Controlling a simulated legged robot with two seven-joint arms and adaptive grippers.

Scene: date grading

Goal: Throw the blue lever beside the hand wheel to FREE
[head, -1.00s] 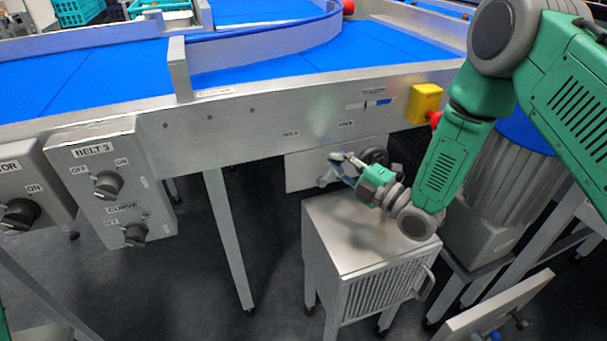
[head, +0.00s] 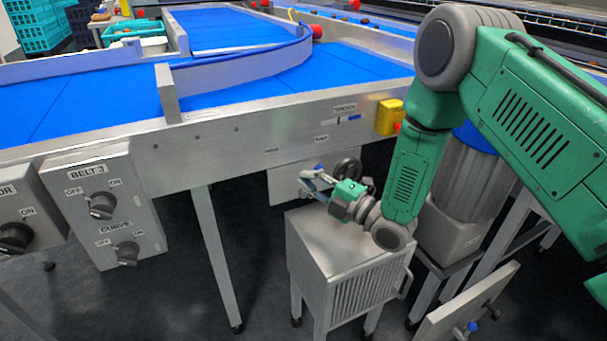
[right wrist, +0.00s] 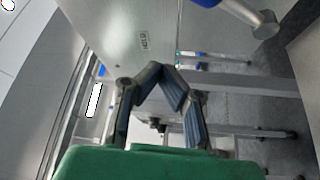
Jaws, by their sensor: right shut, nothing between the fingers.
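The black hand wheel (head: 347,170) is on a grey plate below the conveyor's side rail. A small blue part (head: 319,167) left of the wheel may be the lever, but it is hard to separate from my fingers. My right gripper (head: 312,182) is just left of the wheel, shut and empty. In the right wrist view its fingertips (right wrist: 160,73) meet in front of a metal panel. A blue and silver bar (right wrist: 245,14) shows at top right there, apart from the fingers; I cannot tell whether it is the lever. My left gripper is out of view.
A FREE label (head: 321,138) and a HOLD label (head: 272,150) are on the rail. A metal cabinet (head: 335,245) stands below my right gripper. A yellow box with a red button (head: 389,117) is near my forearm. A BELT 3 switch box (head: 105,205) hangs at left.

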